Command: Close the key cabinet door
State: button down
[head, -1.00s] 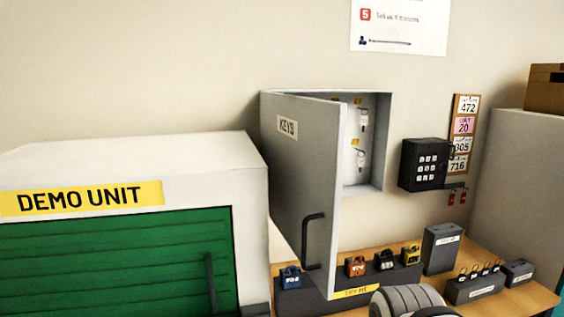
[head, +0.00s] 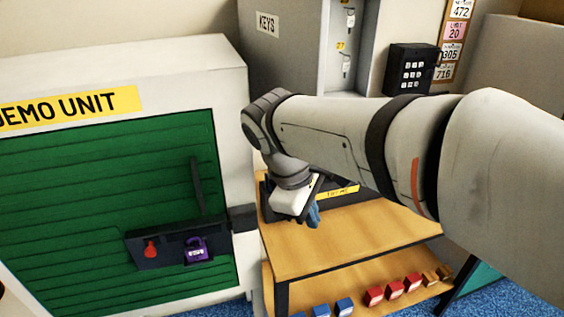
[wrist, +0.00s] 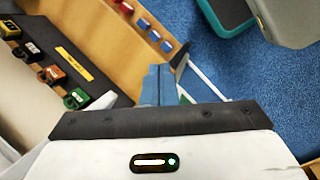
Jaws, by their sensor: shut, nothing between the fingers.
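The grey key cabinet (head: 371,55) is on the wall at the top of the head view, with keys on hooks showing inside. Its door (head: 286,65), labelled KEYS, stands open toward me and to the left. My arm covers the lower part of the door, and its handle is hidden. The door does not show in the wrist view.
The white demo unit (head: 190,75) with a green shutter stands close on the left. A wooden bench (head: 340,235) is under my gripper, with coloured blocks on its lower shelf. A black keypad box (head: 412,68) is right of the cabinet. Padlocks (wrist: 52,73) show at left in the wrist view.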

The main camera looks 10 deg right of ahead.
jog(key=w+a+r+n+t+h, duration=0.1)
jog(key=w+a+r+n+h, duration=0.15)
jog(key=a+r+n, duration=0.35)
jog(key=w+a+r+n+t+h, duration=0.1)
jog(key=w+a+n+h, duration=0.2)
jog(key=a, duration=0.4)
jog(key=w+d+f+n+p, duration=0.1)
jog(key=w+d+f+p, duration=0.1)
jog(key=d+f, duration=0.4)
jog(key=d, duration=0.4)
jog(key=shift+w+d+f, duration=0.2)
jog(key=shift+w+f, duration=0.1)
jog(key=shift+f, duration=0.05)
